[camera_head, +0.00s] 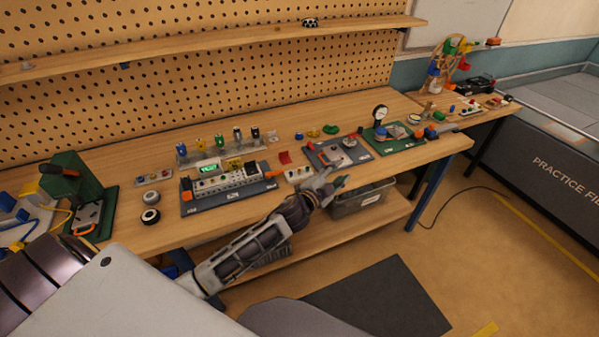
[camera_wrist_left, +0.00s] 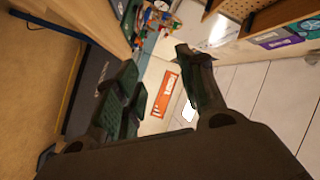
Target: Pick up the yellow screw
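I cannot make out a clear yellow screw. A small yellow piece (camera_head: 314,133) lies toward the back of the workbench, between a blue piece and a green piece, and its shape is too small to tell. My left gripper (camera_head: 333,181) is at the bench's front edge, in front of that piece and apart from it. In the left wrist view its two fingers (camera_wrist_left: 160,92) are spread with nothing between them. No yellow screw shows in that view. My right gripper is not in view.
The workbench (camera_head: 130,238) holds a grey device board (camera_head: 205,207), a board with a grey part (camera_head: 325,156), and a green board with a gauge (camera_head: 380,112). A grey bin (camera_head: 362,203) stands on the lower shelf. A pegboard (camera_head: 130,100) rises behind.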

